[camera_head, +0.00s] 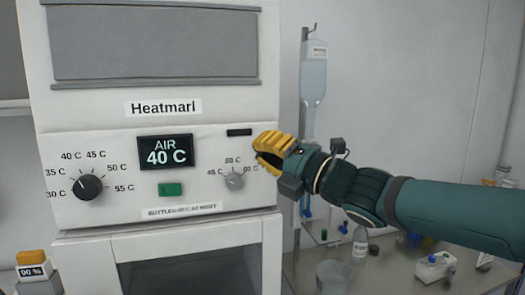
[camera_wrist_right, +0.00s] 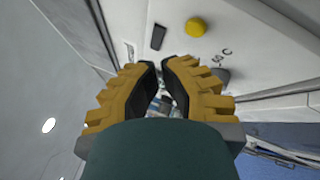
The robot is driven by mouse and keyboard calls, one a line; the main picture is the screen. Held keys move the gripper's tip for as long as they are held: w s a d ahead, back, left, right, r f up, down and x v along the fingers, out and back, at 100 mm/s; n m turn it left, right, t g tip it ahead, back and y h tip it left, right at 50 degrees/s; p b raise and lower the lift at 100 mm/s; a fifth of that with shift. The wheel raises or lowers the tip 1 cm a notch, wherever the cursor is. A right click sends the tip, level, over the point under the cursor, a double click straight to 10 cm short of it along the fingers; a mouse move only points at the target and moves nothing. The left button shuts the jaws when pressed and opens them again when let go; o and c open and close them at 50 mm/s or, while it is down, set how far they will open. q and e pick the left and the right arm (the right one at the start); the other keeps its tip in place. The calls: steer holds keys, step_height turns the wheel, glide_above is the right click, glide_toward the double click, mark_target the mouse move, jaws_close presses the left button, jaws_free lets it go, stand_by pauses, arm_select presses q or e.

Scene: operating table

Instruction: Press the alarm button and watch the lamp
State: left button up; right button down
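The white cabinet (camera_head: 100,140) marked Heatmarl has a display (camera_head: 165,151) reading AIR 40 C. A green rectangular button or lamp (camera_head: 170,189) sits below the display. A dark rectangular piece (camera_head: 239,132) sits to its upper right and also shows in the wrist view (camera_wrist_right: 159,37). A round yellow button or lamp (camera_wrist_right: 196,27) shows on the panel in the wrist view; I cannot make it out in the head view. My right gripper (camera_head: 258,150) is in front of the panel's right end, its fingers (camera_wrist_right: 161,64) slightly apart and empty. Contact cannot be told. My left gripper is not in view.
A large black knob (camera_head: 87,187) and a small grey knob (camera_head: 234,178) are on the panel. A drip bag (camera_head: 313,75) hangs on a stand right of the cabinet. Bottles and a clear cup (camera_head: 333,276) stand below my right arm. An orange-topped block (camera_head: 31,257) is at lower left.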

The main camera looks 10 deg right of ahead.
steer(key=s, duration=0.3)
steer(key=shift+s+b, duration=0.2)
steer(key=shift+b, duration=0.15)
stand_by(0.3)
